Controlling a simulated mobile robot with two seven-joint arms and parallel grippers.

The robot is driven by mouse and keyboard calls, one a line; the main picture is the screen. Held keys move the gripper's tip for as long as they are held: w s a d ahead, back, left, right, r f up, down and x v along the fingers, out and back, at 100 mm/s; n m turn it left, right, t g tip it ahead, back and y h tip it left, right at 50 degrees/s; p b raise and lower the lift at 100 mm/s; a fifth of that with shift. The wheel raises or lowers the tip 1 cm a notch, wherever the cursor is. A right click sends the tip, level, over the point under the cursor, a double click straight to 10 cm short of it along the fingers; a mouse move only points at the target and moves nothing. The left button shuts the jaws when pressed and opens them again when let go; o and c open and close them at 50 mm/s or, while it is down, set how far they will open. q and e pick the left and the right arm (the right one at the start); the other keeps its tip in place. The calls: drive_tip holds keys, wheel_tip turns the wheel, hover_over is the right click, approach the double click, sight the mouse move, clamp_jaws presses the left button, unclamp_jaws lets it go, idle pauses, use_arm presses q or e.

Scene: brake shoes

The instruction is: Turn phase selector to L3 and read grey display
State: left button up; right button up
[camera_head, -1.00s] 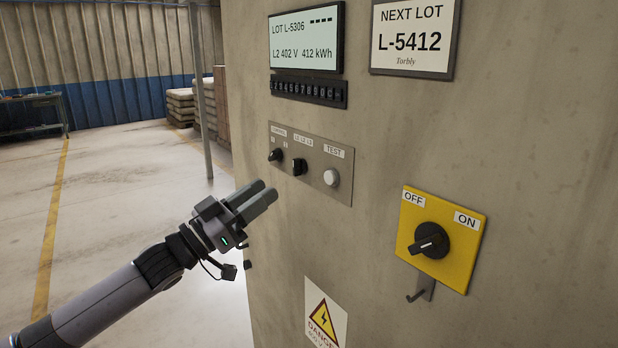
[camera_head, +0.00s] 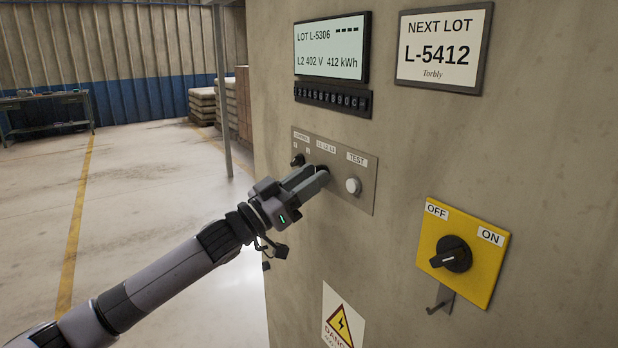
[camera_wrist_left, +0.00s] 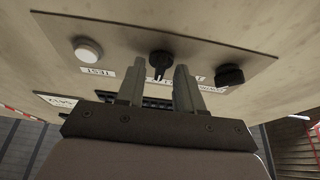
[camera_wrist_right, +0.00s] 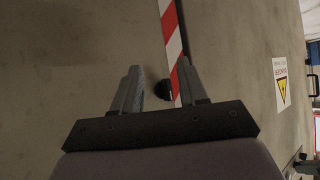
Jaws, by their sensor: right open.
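The phase selector is a small black knob below the L1 L2 L3 label on a grey plate (camera_head: 364,192). In the head view my left gripper (camera_head: 319,176) covers most of it. In the left wrist view the phase selector (camera_wrist_left: 161,64) shows between and just beyond the fingertips of my left gripper (camera_wrist_left: 160,68). Those fingers stand apart, and I see no clear contact. The grey display (camera_head: 331,48) reads "LOT L-5306 ----" and "L2 402 V 412 kWh". My right gripper (camera_wrist_right: 158,70) is open and empty in its wrist view.
A second black knob (camera_head: 297,160) and a white TEST button (camera_head: 353,186) flank the selector. A black keypad (camera_head: 333,100) sits above the plate. A yellow OFF/ON switch panel (camera_head: 480,275) is lower right. Red-white tape (camera_wrist_right: 171,45) shows in the right wrist view.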

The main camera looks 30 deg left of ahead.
use_arm(q)
clamp_jaws()
drive_tip(key=shift+m, duration=0.3)
drive_tip(key=shift+w+a+r+m+g+h+p, duration=0.1)
drive_tip(key=shift+m+g+h+p, duration=0.5)
drive_tip(key=shift+m, duration=1.35)
drive_tip(key=shift+s+a+r+m+g+h+p, duration=0.1)
drive_tip(key=shift+m+g+h+p, duration=0.25)
drive_tip(key=shift+m+g+h, duration=1.1)
drive_tip(key=shift+w+a+r+m+t+h+p, duration=0.1)
drive_tip(key=shift+m+h+p, duration=0.25)
drive_tip(key=shift+m, duration=2.15)
drive_tip(key=shift+m+g, duration=0.25)
drive_tip(key=shift+m, duration=0.05)
unclamp_jaws()
drive_tip(key=shift+w+d+f, duration=0.1)
drive_tip(key=shift+d, duration=0.05)
